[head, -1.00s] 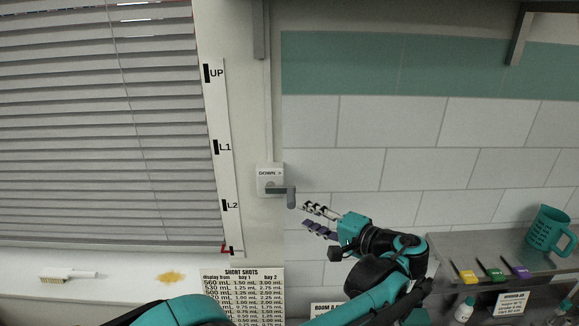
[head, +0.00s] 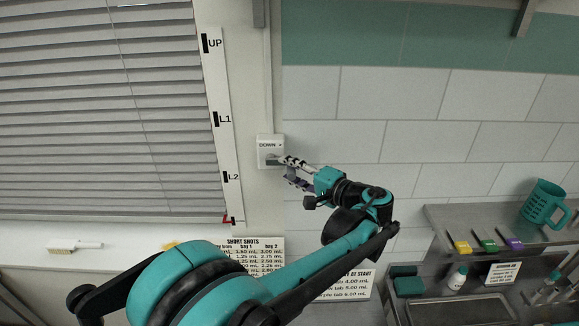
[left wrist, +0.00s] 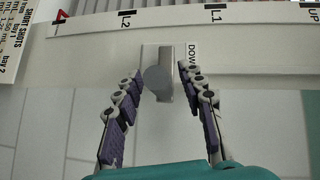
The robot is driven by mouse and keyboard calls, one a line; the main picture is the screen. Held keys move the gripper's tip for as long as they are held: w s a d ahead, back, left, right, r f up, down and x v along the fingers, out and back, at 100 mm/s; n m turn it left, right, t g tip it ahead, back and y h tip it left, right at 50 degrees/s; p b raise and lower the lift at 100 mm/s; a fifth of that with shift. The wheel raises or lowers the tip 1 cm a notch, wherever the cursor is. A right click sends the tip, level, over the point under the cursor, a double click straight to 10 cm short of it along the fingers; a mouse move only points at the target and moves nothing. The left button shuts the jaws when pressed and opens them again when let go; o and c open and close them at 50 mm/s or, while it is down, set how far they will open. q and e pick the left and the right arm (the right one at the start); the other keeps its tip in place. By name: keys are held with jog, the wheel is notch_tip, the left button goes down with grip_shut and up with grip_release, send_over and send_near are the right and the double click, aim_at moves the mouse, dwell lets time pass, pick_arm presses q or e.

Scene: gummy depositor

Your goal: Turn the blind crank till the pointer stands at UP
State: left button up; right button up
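The crank box (head: 270,143), labelled "DOWN >", is on the wall right of the blind (head: 90,120). Its grey crank knob (left wrist: 158,79) shows between my left fingers in the left wrist view. My left gripper (head: 285,169) is at the crank in the head view. In the wrist view the left gripper (left wrist: 163,80) is open, one finger on each side of the knob; I cannot tell whether either touches it. The scale strip (head: 222,150) carries marks UP, L1 and L2. The red pointer (head: 230,220) is at its bottom end, below L2. My right gripper is not in view.
A steel shelf (head: 440,215) at right holds a teal jug (head: 543,203) and coloured tabs. A bottle (head: 456,278) and a tray (head: 460,312) are below. A brush (head: 75,245) lies on the sill. The tiled wall right of the crank is clear.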

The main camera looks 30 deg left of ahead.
pick_arm(q)
grip_shut()
jog(key=r, duration=0.1)
jog(key=r+p, duration=0.1)
jog(key=p, duration=0.1)
jog(key=shift+s+a+r, duration=0.1)
jog(key=shift+a+r, duration=0.15)
jog(key=shift+r, duration=0.15)
jog(key=shift+a, duration=0.1)
jog(key=shift+s, duration=0.1)
jog(key=shift+s+a+r+p, duration=0.55)
jog(key=shift+a+r+p, duration=0.05)
jog(key=shift+a+r, duration=0.3)
